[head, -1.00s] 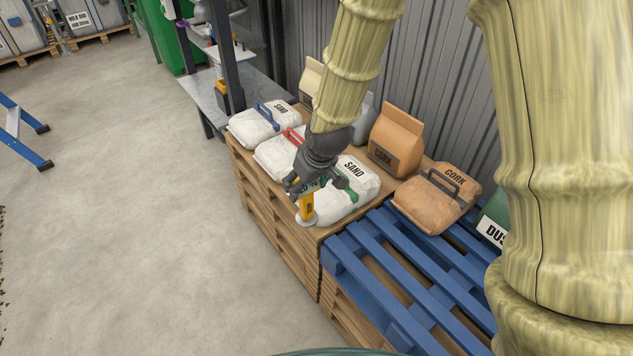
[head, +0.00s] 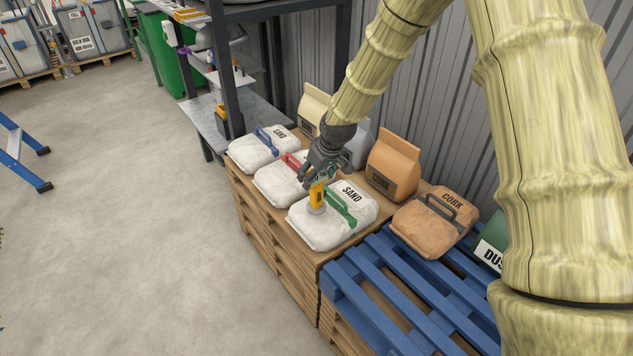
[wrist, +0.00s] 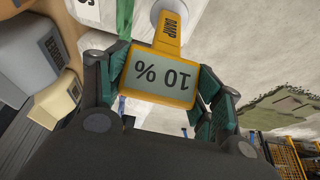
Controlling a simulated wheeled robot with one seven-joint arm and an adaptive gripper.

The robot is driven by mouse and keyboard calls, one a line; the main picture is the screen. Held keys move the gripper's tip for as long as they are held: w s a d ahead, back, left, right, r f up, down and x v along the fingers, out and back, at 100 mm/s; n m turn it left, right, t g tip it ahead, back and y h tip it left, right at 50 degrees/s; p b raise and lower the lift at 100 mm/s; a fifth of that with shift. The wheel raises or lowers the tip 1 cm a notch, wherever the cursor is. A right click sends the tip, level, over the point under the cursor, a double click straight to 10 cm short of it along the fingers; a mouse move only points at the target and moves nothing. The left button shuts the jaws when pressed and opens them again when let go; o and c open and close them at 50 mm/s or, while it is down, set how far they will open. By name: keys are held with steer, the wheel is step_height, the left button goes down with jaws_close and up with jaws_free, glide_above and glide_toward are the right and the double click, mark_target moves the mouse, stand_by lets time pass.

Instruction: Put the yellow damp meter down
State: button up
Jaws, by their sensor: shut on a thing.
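The yellow damp meter (head: 318,195) is upright in my gripper (head: 321,177), with its pale round foot at or just above the sand bag with the green handle (head: 325,222); I cannot tell if it touches. In the wrist view the meter (wrist: 163,75) sits between both fingers of my gripper (wrist: 165,85), its screen reading 10 %. My gripper is shut on it. The sand bag with the red handle (head: 277,184) and the one with the blue handle (head: 259,150) lie behind, to the left.
The bags lie on a wooden pallet stack (head: 270,245). An upright cork bag (head: 393,165) and a lying cork bag (head: 433,222) are to the right. A blue pallet (head: 395,292) is in front. A dark-framed shelf (head: 222,70) stands behind.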

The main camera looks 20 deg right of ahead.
steer(key=shift+w+d, duration=0.1)
steer(key=shift+w, duration=0.05)
steer(key=shift+f, duration=1.8)
steer(key=o, duration=1.7)
steer(key=shift+o, duration=0.2)
steer(key=v, duration=1.2)
